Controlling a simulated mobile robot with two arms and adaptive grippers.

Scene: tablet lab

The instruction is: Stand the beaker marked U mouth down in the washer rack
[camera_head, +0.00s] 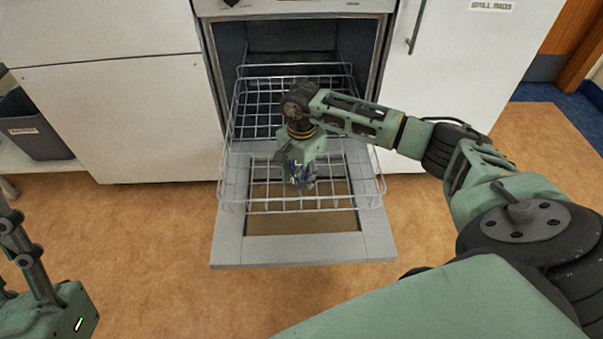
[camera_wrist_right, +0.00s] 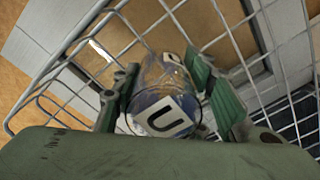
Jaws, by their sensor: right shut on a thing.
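The beaker marked U (camera_wrist_right: 155,85) is clear glass with a white label bearing a black U. My right gripper (camera_head: 300,178) is shut around it; its green finger pads flank the glass in the right wrist view (camera_wrist_right: 168,90). In the head view the gripper points down over the front part of the wire washer rack (camera_head: 234,180), which also shows in the wrist view (camera_wrist_right: 85,45). The glass is small and mostly hidden by the fingers there. I cannot tell which end is the mouth, or whether it touches the wires. Part of my left arm shows at lower left; its fingertips are not seen.
The washer door (camera_head: 300,247) is folded down under the pulled-out rack. White cabinets (camera_head: 120,115) stand on both sides. A dark bin (camera_head: 38,130) stands on a shelf at left. The rack's visible wire area looks empty around my gripper.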

